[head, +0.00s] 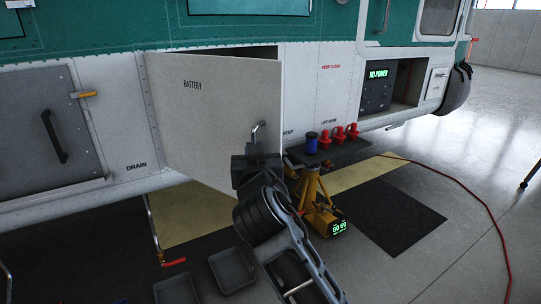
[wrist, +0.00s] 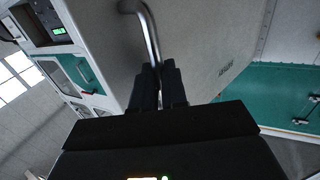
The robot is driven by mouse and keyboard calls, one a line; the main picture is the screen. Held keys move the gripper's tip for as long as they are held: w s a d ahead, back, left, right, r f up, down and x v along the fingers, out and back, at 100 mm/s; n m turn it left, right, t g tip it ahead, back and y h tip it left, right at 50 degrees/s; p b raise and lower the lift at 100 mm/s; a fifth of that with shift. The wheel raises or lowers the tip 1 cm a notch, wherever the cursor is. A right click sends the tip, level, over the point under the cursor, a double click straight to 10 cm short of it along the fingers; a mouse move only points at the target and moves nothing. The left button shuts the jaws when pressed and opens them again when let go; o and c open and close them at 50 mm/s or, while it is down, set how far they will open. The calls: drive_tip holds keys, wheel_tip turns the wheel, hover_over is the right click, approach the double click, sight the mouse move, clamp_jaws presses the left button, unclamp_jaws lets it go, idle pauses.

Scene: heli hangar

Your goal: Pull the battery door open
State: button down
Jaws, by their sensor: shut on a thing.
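The battery door (head: 200,115) is a pale panel marked BATTERY on the helicopter's side. It stands partly open, swung out from the hull, with a dark gap along its top edge. Its metal handle (head: 257,130) is near the right edge of the panel. My gripper (head: 255,160) is at this handle. In the wrist view, the fingers of my gripper (wrist: 172,85) are shut on the curved handle (wrist: 150,35), and the door (wrist: 205,50) fills the area behind it. The inside of the battery bay is mostly hidden by the door.
A yellow jack (head: 315,205) stands under the hull, right of my arm. A dark shelf (head: 335,152) holds red caps and a blue can (head: 311,142). Dark trays (head: 232,270) lie on the floor. A red hose (head: 470,195) crosses open floor at right.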

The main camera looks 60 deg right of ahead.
drive_tip(key=w+a+m+g+h+b, duration=0.1)
drive_tip(key=w+a+g+b, duration=0.1)
drive_tip(key=a, duration=0.4)
drive_tip(key=w+a+m+g+h+b, duration=0.1)
drive_tip(key=w+a+m+g+b, duration=0.1)
drive_tip(key=a+b, duration=0.2)
drive_tip(key=a, duration=0.3)
drive_tip(key=shift+w+a+r+g+h, duration=0.15)
drive_tip(key=shift+w+a+g+h, duration=0.1)
drive_tip(key=shift+w+g+h, duration=0.1)
drive_tip(key=shift+d, duration=0.1)
drive_tip(key=c, duration=1.2)
unclamp_jaws()
drive_tip(key=shift+w, duration=0.15)
drive_tip(key=shift+o, duration=0.2)
drive_tip(key=shift+f, duration=0.2)
drive_tip(key=shift+s, duration=0.2)
drive_tip(key=v, duration=0.7)
drive_tip(key=shift+a+b, duration=0.35)
drive_tip(key=shift+a, duration=0.05)
